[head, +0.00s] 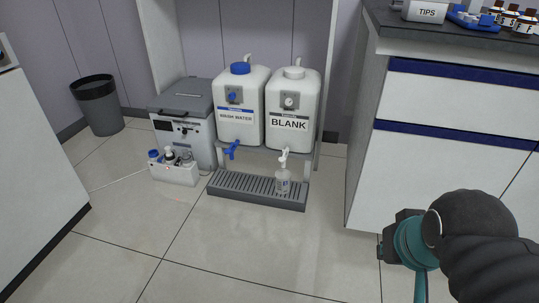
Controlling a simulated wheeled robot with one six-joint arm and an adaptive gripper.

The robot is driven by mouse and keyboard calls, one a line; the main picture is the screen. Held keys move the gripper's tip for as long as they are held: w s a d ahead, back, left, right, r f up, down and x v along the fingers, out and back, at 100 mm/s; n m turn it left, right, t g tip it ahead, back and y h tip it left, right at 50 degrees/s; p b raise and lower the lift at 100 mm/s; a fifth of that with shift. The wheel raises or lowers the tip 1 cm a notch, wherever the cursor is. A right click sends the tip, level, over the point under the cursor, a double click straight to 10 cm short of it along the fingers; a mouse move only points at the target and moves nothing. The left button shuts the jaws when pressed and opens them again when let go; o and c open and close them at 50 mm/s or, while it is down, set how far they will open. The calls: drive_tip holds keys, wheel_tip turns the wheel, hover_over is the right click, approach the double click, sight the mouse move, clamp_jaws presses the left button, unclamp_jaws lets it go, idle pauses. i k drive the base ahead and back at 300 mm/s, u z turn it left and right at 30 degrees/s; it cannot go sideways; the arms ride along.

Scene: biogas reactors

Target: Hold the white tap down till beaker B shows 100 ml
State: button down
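The white tap (284,154) is at the front bottom of the white canister labelled BLANK (290,108). A small clear vessel (283,181) with markings too small to read stands right under the tap on the grey slatted drip tray (227,185). I cannot read a letter or a liquid level on it. My arm comes in at the lower right, well apart from the tap and the vessel. The fingertips of my gripper do not show.
A second canister with a blue cap and blue tap (231,149) stands left of BLANK. A grey-lidded box (185,117) and a small bottle caddy (173,169) are further left. A white cabinet (440,170) stands right. The floor in front of the tray is clear.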

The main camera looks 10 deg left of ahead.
sight(282, 159)
drive_tip(key=u, duration=0.65)
drive_tip(key=i, duration=1.1)
drive_tip(key=u, duration=0.25)
